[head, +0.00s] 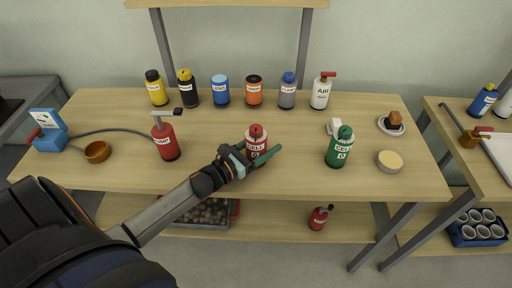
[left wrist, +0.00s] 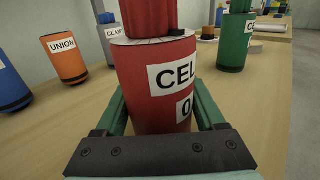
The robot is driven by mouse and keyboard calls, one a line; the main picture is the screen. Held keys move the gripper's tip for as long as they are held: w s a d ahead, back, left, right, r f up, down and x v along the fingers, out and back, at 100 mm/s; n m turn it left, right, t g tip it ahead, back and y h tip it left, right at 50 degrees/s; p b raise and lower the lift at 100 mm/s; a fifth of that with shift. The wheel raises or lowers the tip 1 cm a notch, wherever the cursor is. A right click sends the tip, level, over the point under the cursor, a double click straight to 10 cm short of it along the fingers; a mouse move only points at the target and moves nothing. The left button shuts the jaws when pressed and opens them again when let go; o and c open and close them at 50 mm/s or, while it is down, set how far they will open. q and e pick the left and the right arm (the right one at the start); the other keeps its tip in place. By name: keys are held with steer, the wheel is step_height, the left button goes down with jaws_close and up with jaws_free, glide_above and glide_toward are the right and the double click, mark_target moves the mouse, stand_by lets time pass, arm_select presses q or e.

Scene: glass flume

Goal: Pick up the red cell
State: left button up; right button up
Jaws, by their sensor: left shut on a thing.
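The red cell (head: 256,138) stands upright on the wooden bench near its front edge, with a white label reading CELL and a red cap. My left gripper (head: 257,154) has its two green fingers around its body, one on each side. In the left wrist view the red cell (left wrist: 155,75) fills the space between the fingers (left wrist: 160,115). Its base is hidden, so I cannot tell whether it touches the bench. My right gripper is not in view.
A green cell (head: 340,149) stands to the right, and a red pump (head: 165,138) to the left. Several bottles, including an orange one (head: 254,92), line the back of the bench (head: 300,122). A cream-topped tin (head: 390,162) and small wooden bowl (head: 97,152) are farther out.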

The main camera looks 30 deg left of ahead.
arm_select(q)
steer(key=c, duration=0.7)
